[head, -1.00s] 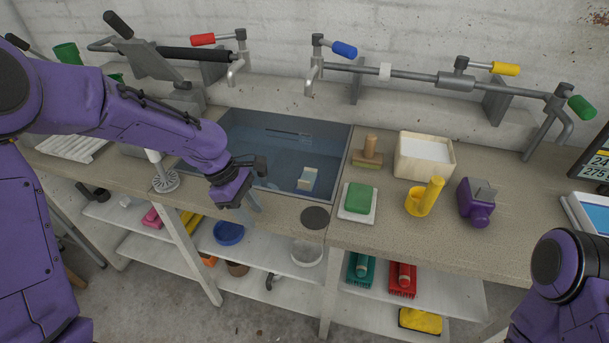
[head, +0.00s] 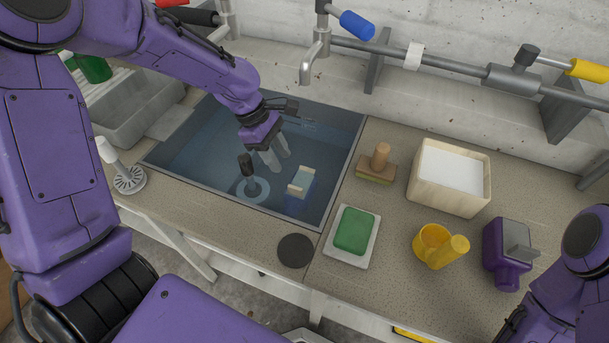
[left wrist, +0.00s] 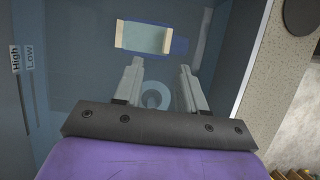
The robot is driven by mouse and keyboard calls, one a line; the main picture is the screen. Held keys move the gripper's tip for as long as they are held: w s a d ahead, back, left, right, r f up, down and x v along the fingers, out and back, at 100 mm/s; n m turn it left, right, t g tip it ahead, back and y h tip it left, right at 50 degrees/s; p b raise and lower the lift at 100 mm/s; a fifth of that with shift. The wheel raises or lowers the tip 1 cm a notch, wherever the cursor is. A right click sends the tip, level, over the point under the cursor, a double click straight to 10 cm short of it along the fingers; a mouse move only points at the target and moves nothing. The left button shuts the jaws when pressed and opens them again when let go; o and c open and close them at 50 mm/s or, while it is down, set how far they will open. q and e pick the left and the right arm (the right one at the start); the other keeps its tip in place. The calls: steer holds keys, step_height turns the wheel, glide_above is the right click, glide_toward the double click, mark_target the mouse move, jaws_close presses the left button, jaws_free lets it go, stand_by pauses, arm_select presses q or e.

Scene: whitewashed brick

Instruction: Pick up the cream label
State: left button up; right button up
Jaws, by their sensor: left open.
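The cream label (head: 301,182) appears to be the small pale piece with cream ends in the sink basin, with something blue beneath it. In the left wrist view, this pale rectangle with cream ends (left wrist: 145,37) lies ahead of the fingertips. My left gripper (head: 275,158) is over the basin, to the left of and behind the label in the head view. Its two fingers (left wrist: 160,68) are apart with nothing between them, and the label is not touched. My right arm shows at the lower right, but its gripper is out of view.
The sink (head: 230,205) has a rim around it and a dark plug with a round drain near the label. A tap (head: 312,65) hangs behind. On the counter to the right are a green sponge on a tray (head: 353,231), a brush (head: 378,165), a wooden box (head: 423,190) and a yellow cup (head: 433,245).

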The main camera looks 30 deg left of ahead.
mark_target(294, 187)
arm_select(q)
steer(key=x, duration=0.6)
steer(key=s+x, duration=0.1)
steer(key=x, duration=0.2)
steer(key=shift+d+f, duration=0.15)
steer(key=shift+d, duration=0.2)
jaws_close()
